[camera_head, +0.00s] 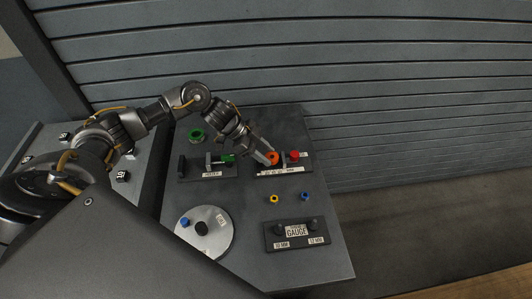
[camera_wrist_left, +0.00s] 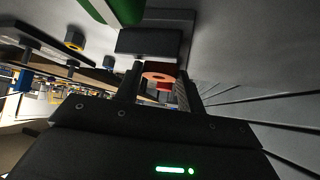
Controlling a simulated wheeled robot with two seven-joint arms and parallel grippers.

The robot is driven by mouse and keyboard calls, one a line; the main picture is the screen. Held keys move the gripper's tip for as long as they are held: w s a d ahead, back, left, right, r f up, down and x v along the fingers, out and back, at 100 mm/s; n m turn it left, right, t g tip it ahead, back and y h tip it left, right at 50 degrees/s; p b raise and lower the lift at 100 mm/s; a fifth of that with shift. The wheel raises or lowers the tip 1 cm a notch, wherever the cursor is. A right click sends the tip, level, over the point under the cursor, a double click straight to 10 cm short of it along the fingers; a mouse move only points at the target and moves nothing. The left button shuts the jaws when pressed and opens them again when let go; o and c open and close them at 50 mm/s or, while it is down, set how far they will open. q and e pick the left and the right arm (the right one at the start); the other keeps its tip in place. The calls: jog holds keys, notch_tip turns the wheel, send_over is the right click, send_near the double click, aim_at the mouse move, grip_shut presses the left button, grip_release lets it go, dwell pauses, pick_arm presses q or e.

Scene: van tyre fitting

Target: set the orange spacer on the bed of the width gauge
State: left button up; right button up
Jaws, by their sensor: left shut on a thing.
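The orange spacer (camera_head: 272,157) is a ring held between the fingers of my left gripper (camera_head: 267,152). In the left wrist view the spacer (camera_wrist_left: 158,78) sits between the two dark fingers (camera_wrist_left: 156,85). The spacer is at a small black fixture (camera_head: 262,172) with a red part (camera_head: 294,154) at its right and a white label strip along its front; it looks like the width gauge. The gripper partly hides its bed, and I cannot tell whether the spacer touches it. My right gripper is not in view.
A similar fixture with a green part (camera_head: 227,158) stands to the left, with a green ring (camera_head: 196,134) behind it. Yellow (camera_head: 274,199) and blue (camera_head: 305,196) nuts lie in front, near a plate marked GAUGE (camera_head: 297,242). A round silver disc (camera_head: 204,245) is at front left.

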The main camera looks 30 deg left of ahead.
pick_arm(q)
jog(key=shift+f, duration=0.2)
jog(key=shift+f, duration=0.55)
